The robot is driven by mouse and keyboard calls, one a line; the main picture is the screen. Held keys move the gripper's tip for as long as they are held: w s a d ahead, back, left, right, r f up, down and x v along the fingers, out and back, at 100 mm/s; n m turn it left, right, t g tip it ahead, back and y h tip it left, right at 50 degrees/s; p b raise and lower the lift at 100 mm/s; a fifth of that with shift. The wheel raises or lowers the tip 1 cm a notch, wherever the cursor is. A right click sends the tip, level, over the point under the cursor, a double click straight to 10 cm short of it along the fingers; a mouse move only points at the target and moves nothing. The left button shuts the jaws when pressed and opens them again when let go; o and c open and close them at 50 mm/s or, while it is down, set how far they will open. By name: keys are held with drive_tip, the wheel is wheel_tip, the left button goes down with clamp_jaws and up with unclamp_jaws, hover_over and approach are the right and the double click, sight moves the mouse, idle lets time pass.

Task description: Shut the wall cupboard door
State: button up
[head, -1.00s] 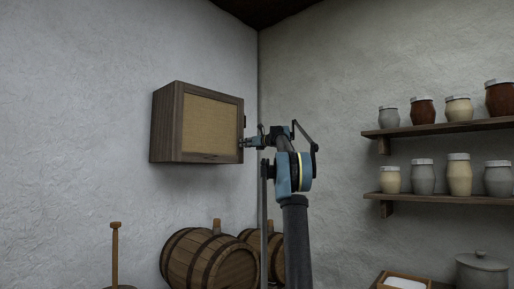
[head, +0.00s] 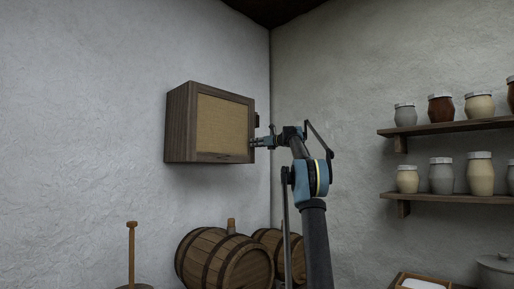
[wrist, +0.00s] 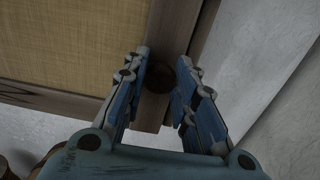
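The wall cupboard (head: 181,122) is a dark wooden box on the left wall. Its door (head: 223,124) has a woven tan panel in a wooden frame and looks flush with the box, though a small gap cannot be ruled out. My gripper (head: 254,143) is at the door's lower right edge. In the wrist view, my gripper (wrist: 163,85) has its fingers apart, over the door's frame (wrist: 168,35). A dark round knob (wrist: 188,76) shows between the fingers, partly behind the right one. I cannot tell whether the fingers touch it.
Wooden barrels (head: 222,262) lie below the cupboard, with an upright wooden handle (head: 131,252) to their left. Shelves with several jars (head: 446,127) are on the right wall. A lidded pot (head: 497,270) stands at lower right. The wall left of the cupboard is clear.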

drive_tip(key=o, duration=0.4)
drive_tip(key=shift+w+a+f, duration=0.15)
drive_tip(key=shift+w+f, duration=0.05)
drive_tip(key=shift+w, duration=0.05)
drive_tip(key=shift+c, duration=0.2)
drive_tip(key=shift+s+r, duration=0.1)
drive_tip(key=v, duration=1.2)
